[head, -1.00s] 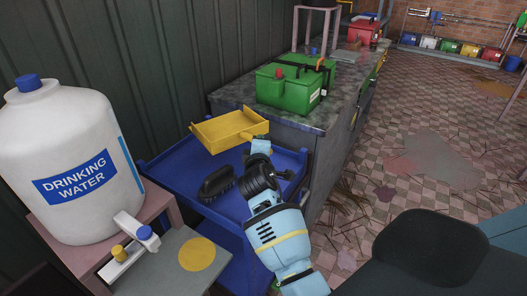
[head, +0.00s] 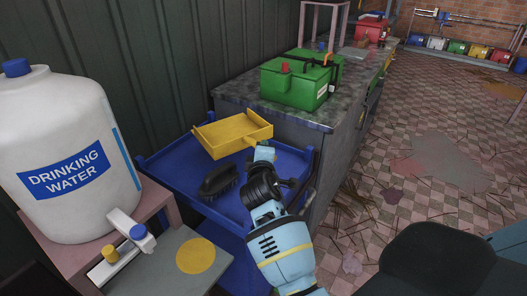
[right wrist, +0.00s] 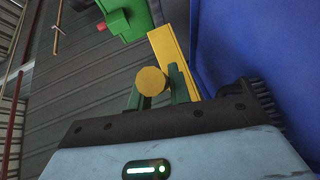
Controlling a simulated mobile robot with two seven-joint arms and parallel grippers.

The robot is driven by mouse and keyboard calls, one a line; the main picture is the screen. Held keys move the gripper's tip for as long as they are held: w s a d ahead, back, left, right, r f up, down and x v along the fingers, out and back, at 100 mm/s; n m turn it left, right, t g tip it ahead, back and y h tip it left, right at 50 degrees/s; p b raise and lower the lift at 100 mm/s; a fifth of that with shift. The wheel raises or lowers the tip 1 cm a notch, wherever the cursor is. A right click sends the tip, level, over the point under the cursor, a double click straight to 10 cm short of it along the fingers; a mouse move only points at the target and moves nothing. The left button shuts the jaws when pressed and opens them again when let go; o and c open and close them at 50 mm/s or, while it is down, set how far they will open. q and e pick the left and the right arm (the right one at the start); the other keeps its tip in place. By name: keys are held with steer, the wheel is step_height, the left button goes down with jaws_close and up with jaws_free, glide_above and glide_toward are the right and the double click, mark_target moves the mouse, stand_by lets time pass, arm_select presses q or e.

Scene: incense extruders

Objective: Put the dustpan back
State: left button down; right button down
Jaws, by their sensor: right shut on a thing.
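The yellow dustpan (head: 232,133) is over the back part of the blue tray (head: 178,186), its pan facing up and roughly level. I cannot tell whether it touches the tray. My right gripper (head: 263,153) is shut on its handle. The right wrist view shows the round handle end (right wrist: 151,81) between the fingers (right wrist: 158,92), with the yellow pan (right wrist: 171,52) beyond. A black brush (head: 219,181) lies on the tray, left of my gripper. My left gripper is not in view.
A white drinking-water container (head: 65,150) stands on a pink stand at left. A counter (head: 240,95) with a green box (head: 292,85) stands behind and right of the tray. A green wall (head: 150,60) runs behind. Checkered floor is at right.

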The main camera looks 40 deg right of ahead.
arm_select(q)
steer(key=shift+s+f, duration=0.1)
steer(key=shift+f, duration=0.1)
arm_select(e)
steer(key=shift+f, duration=0.5)
steer(key=c, duration=1.3)
jaws_free()
